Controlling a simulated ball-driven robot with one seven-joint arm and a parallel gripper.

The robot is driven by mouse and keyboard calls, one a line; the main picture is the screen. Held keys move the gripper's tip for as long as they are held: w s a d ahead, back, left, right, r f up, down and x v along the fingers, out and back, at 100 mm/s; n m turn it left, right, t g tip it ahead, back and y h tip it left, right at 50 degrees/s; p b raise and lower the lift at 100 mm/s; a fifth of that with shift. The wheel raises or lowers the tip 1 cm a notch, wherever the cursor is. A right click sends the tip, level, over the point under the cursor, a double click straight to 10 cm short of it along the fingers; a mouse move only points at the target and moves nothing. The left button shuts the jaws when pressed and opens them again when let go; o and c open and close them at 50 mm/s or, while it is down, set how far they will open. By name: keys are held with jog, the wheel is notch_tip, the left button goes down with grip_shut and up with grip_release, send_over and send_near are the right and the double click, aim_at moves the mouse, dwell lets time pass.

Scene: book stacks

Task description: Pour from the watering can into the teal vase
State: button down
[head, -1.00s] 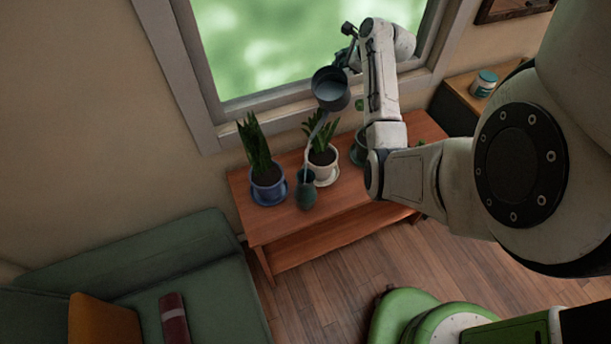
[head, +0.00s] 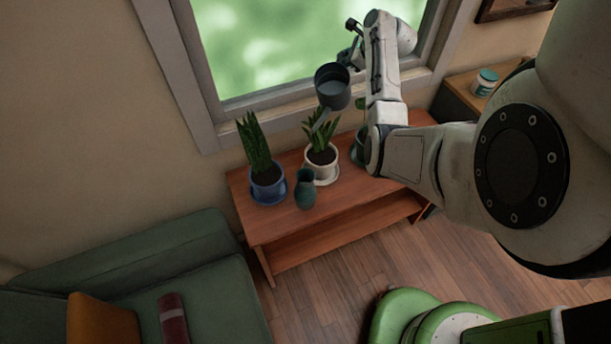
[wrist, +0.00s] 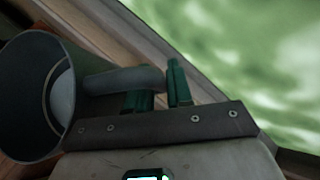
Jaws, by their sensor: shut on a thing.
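The grey watering can (head: 331,93) is in the air above the back of the wooden table, open top facing the head camera. Its spout (head: 322,117) overlaps the middle plant's leaves in the head view. No stream shows from it. The small teal vase (head: 305,195) stands upright at the table's front, below and a little left of the can. My gripper (wrist: 158,90) is shut on the can's handle (wrist: 125,80); its green fingers show in the wrist view. Pale water (wrist: 62,97) seems to show inside the can. The vase's contents cannot be made out.
A plant in a blue pot (head: 267,187) stands left of the vase, and one in a white pot (head: 322,164) behind it. A teal pot (head: 357,152) is partly hidden by my arm. The window (head: 300,45) is behind the can. A green sofa (head: 190,260) is at left.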

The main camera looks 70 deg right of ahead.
jog(key=shift+d+f+m+y+b, duration=0.4)
jog(key=shift+d+f+y+b, duration=0.2)
jog(key=shift+d+f+b, duration=0.4)
jog(key=f+y+b, duration=0.1)
jog(key=b, duration=0.2)
jog(key=d+f+m+y+b, duration=0.1)
jog(key=f+b, duration=0.1)
jog(key=b, duration=0.2)
jog(key=d+f+b, duration=0.1)
jog(key=f+b, duration=0.1)
jog(key=b, duration=0.1)
jog(key=shift+s+d+m+y+b, duration=0.15)
jog(key=shift+d+m+y+b, duration=0.15)
jog(key=shift+y+b, duration=0.1)
jog(key=shift+f, duration=0.1)
notch_tip(320, 180, up, 5)
jog(key=p, duration=0.4)
